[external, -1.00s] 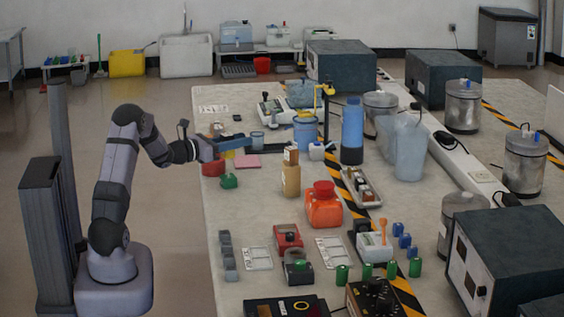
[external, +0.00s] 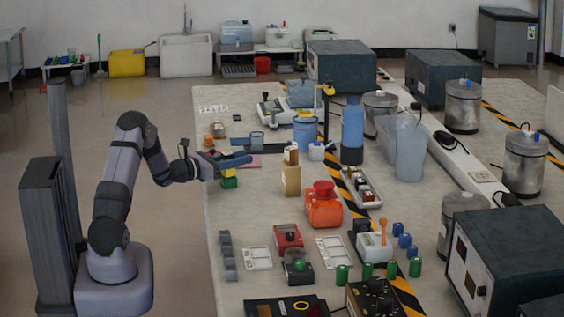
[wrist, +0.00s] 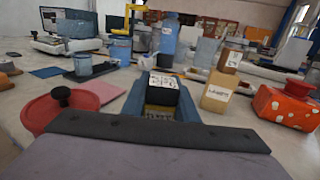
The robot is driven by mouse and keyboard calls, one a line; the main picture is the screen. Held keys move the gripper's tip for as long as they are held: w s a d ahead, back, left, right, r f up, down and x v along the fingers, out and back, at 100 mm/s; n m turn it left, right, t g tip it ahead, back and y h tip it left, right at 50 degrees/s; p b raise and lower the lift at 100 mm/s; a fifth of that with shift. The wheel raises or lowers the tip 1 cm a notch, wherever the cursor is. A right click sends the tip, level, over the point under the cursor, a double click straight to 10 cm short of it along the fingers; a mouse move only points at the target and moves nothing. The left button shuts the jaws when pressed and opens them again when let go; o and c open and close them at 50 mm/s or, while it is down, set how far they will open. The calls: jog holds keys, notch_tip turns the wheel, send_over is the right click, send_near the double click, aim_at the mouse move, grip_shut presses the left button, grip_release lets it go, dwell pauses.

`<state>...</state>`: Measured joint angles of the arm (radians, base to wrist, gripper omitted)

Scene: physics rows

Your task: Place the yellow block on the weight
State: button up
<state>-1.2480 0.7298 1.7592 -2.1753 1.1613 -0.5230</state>
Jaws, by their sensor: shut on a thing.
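My gripper (external: 236,160) has blue fingers and is shut on the yellow block (external: 229,173), near the bench's left edge. In the external view the block shows below the fingers, directly above a small green piece (external: 229,183), which seems to be the weight. I cannot tell whether they touch or a small gap remains. The green piece is hidden there.
A pink pad (external: 252,163) lies just behind the gripper. A red item with a black knob (wrist: 48,112) is close on the left in the wrist view. Bench space in front of the green piece is clear.

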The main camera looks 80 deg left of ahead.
jog(key=shift+f, duration=0.2)
jog(key=o, duration=1.1)
jog(key=shift+r, duration=0.2)
jog(key=shift+s, duration=0.15)
jog(key=b+v, duration=0.1)
jog(key=v, duration=1)
jog(key=shift+s+d, duration=0.2)
jog(key=shift+s, duration=0.1)
